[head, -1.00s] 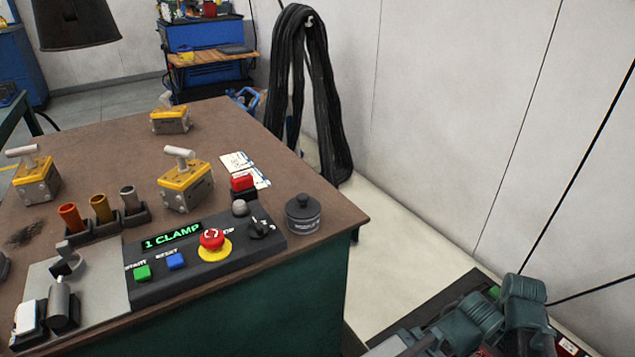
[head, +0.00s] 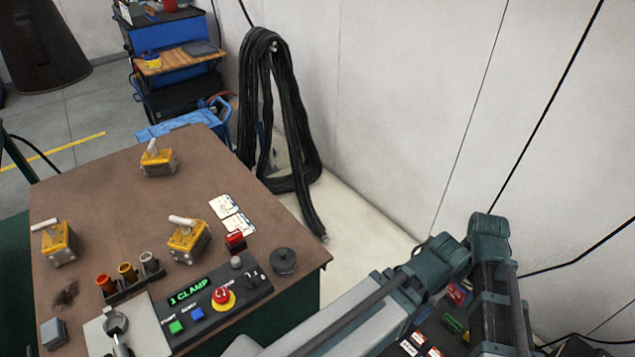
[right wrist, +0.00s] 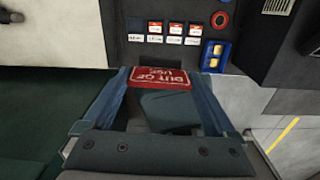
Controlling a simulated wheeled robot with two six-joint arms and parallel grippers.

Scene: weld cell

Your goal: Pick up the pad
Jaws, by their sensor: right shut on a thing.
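In the right wrist view my right gripper (right wrist: 160,112) has its two blue fingers on either side of a dark grey-green piece (right wrist: 170,108), which I take to be the pad. It is shut on this piece. My left gripper is in neither view.
A brown table (head: 110,210) carries yellow clamp blocks (head: 188,238), a control box (head: 210,305) and a round dark pot (head: 284,262). A dark panel with labels (right wrist: 172,28) and a blue tray (right wrist: 213,56) lies beyond the gripper. Black cables (head: 265,120) hang on the wall.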

